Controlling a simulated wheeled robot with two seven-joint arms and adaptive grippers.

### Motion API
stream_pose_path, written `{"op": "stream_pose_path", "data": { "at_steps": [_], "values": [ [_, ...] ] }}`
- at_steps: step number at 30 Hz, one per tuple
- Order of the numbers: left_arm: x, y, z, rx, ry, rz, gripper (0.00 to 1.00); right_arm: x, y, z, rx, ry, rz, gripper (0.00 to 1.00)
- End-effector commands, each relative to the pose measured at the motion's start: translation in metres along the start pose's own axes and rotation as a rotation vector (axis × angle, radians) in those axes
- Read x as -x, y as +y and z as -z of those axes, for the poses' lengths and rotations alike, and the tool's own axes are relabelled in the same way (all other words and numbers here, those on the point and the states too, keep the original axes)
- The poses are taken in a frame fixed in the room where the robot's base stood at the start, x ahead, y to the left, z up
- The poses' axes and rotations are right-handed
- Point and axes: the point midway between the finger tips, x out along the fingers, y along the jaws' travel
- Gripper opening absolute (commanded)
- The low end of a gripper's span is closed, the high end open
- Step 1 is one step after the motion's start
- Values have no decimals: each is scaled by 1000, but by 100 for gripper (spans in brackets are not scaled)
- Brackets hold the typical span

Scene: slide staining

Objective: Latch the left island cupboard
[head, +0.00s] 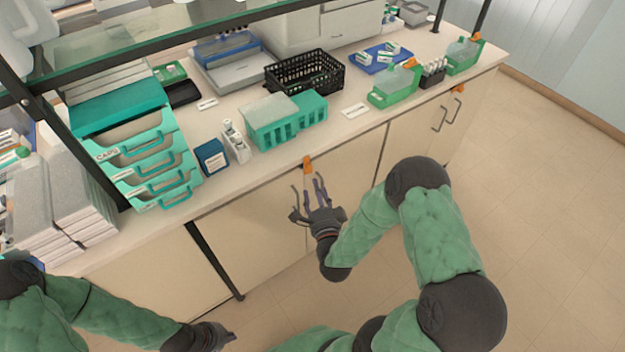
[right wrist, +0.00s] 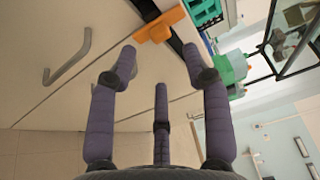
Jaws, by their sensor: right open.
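The left cupboard (head: 260,222) has pale doors under the counter. Its orange latch (head: 307,163) sits at the top of the door seam, just below the counter edge. In the right wrist view the orange latch (right wrist: 158,27) lies slantwise beside a dark strip. A grey bar handle (right wrist: 70,60) shows on a door there. My right gripper (head: 308,184) is open, in front of the doors just below the latch. In the wrist view its fingers point toward the latch, which appears between the fingertips; contact is unclear. My left gripper (head: 226,336) is low at the bottom, its fingers unclear.
A right cupboard (head: 411,132) has grey handles and its own orange latch (head: 457,89). The counter above holds teal drawers (head: 150,160), a teal rack (head: 270,122), a black basket (head: 306,72) and green bottle holders (head: 394,88). The floor at right is clear.

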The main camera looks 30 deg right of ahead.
Motion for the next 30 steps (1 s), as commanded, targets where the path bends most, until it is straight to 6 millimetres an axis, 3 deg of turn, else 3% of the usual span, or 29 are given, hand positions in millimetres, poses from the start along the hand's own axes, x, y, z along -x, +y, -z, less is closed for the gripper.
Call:
{"op": "stream_pose_path", "data": {
  "at_steps": [3, 10, 30],
  "values": [
    [0, 0, 0, 0, 0, 0, 0, 22, 0, 0, 0, 1, -2, 49],
    [0, 0, 0, 0, 0, 0, 0, 45, 0, 0, 0, 0, 0, 49],
    [0, 0, 0, 0, 0, 0, 0, 49, 1, 0, 3, -2, -5, 49]
  ]
}}
